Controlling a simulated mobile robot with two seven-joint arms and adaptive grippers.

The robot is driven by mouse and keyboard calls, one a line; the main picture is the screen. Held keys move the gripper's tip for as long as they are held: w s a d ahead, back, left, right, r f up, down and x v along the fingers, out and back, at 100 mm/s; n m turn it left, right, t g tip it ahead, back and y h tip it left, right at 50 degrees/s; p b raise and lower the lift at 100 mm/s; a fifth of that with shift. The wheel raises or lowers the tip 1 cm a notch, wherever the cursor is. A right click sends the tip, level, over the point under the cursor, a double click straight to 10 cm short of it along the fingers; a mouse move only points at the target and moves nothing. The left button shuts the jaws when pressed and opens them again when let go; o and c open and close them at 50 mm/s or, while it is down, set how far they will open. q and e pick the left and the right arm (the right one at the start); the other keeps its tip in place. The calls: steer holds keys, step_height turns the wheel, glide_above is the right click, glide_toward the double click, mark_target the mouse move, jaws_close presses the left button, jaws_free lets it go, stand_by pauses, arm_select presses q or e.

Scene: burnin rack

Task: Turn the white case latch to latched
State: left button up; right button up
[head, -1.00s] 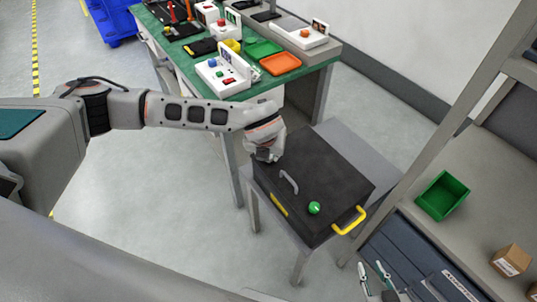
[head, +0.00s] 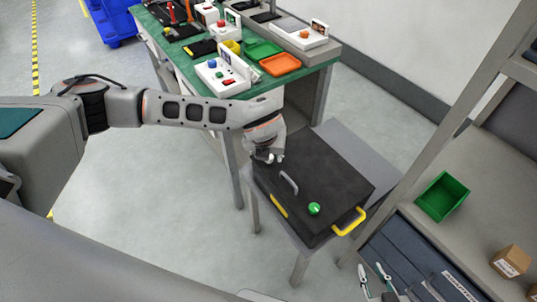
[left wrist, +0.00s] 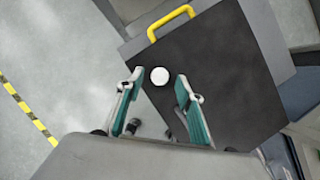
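A black case (head: 325,177) lies flat on a grey stand, with a grey bar handle (head: 289,182) and a green round knob (head: 314,208) on its top. The white latch (left wrist: 160,76) shows as a white round knob on the case in the left wrist view; in the head view my left gripper hides it. My left gripper (left wrist: 160,77) is open over the case's far-left corner, its fingertips on either side of the white knob. I cannot tell whether they touch it. My right gripper (head: 373,269) is open at the lower right, away from the case.
A yellow handle (head: 349,221) sticks out of the case's near right side; another yellow handle (left wrist: 171,21) shows in the left wrist view. A green bench (head: 225,95) with devices and trays stands behind. A shelf with a green bin (head: 442,196) and a cardboard box (head: 511,261) is at right.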

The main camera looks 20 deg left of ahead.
arm_select(q)
steer(key=v, duration=1.1)
steer(key=shift+f, duration=0.1)
